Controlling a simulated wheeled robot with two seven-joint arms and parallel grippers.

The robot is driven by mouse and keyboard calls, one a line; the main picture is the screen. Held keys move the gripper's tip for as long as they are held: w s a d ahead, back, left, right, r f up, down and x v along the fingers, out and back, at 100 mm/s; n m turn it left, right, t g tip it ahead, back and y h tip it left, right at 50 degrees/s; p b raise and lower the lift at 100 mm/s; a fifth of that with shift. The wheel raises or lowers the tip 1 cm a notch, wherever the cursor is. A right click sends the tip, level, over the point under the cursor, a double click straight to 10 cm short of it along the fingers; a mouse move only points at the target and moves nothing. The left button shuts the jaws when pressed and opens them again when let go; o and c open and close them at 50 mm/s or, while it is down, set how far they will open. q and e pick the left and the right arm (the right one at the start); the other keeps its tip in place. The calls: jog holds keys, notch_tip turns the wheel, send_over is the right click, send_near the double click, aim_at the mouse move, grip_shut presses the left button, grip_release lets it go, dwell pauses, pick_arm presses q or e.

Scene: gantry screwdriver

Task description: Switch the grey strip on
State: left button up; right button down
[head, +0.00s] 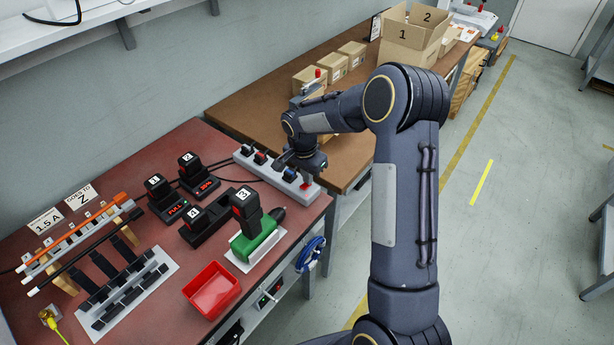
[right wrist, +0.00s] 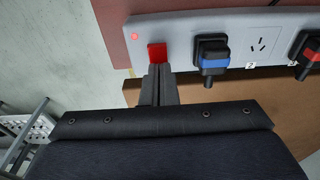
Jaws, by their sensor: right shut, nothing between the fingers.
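The grey strip (head: 247,161) lies along the right edge of the red-brown tabletop, with several plugs in it. It also shows in the right wrist view (right wrist: 180,28). At its near end is a red rocker switch (right wrist: 157,52), next to a small red indicator (right wrist: 135,36) that looks lit. My right gripper (right wrist: 159,68) is shut and empty. Its fingertips are right at the lower edge of the switch; I cannot tell whether they press it. In the head view my right gripper (head: 304,178) is over the strip's near end. My left gripper is not in view.
A blue-banded plug (right wrist: 212,55) sits beside the switch. Chargers with numbered black batteries (head: 188,165), a green-based tool (head: 258,238) and a red bin (head: 212,290) stand on the table (head: 150,160). A brown bench (head: 240,108) with cardboard boxes (head: 410,38) is behind.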

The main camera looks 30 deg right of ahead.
jog(key=shift+s+a+f, duration=0.1)
jog(key=shift+f, duration=0.05)
jog(key=shift+s+a, duration=0.1)
jog(key=shift+a, duration=0.2)
jog(key=shift+s+a+b, duration=0.15)
jog(key=shift+a+b, duration=0.15)
jog(key=shift+a, duration=0.15)
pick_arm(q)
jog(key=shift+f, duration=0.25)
pick_arm(e)
jog(key=shift+d, duration=0.1)
